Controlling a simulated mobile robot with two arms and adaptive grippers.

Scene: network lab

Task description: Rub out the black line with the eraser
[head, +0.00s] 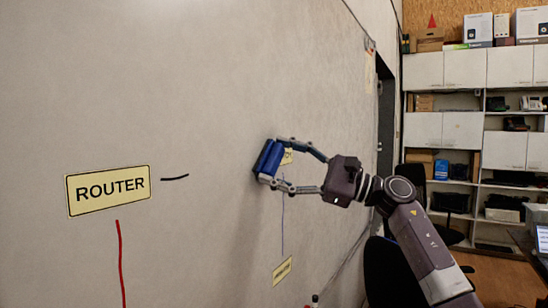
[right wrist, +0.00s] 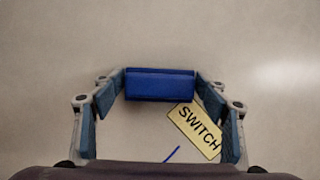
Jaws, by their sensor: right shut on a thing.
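The short black line (head: 175,178) is on the wall board, just right of the yellow ROUTER label (head: 108,190). My right gripper (head: 269,160) is shut on the blue eraser (head: 268,157), to the right of the black line and apart from it. In the right wrist view the eraser (right wrist: 160,85) sits crosswise between the fingertips, close to the board. Whether it touches the board I cannot tell. The black line is not in the right wrist view. My left gripper is not in view.
A yellow SWITCH label (right wrist: 195,132) is beside the eraser, partly hidden by my gripper in the head view. A blue line (head: 283,225) runs down to another yellow label (head: 282,270). A red line (head: 121,262) runs below ROUTER. The board (head: 215,80) is otherwise bare around the black line.

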